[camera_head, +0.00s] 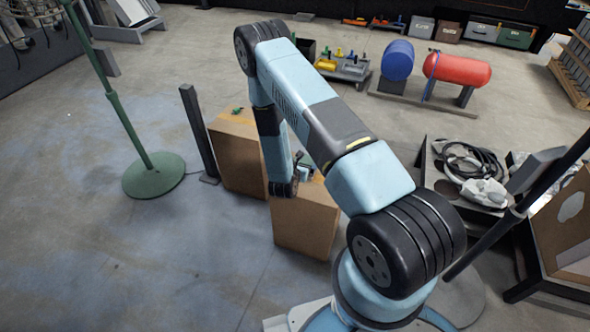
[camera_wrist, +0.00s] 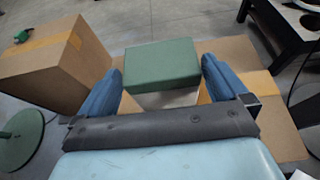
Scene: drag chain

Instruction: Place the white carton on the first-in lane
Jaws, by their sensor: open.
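My gripper (camera_wrist: 163,66) is open in the wrist view, with one blue finger on each side of a green box (camera_wrist: 162,62). The green box is over the top of a brown cardboard box (camera_wrist: 270,110). A pale patch (camera_wrist: 165,98) shows just below the green box; I cannot tell whether it is part of the white carton. No white carton can be clearly made out in either view. In the head view my arm reaches down over the cardboard box (camera_head: 305,222), and the gripper is mostly hidden behind it. No marked lane can be recognised.
A second cardboard box (camera_head: 238,155) with a small green item (camera_wrist: 22,36) on top stands to the left. A low table (camera_head: 470,165) with cables is at right.

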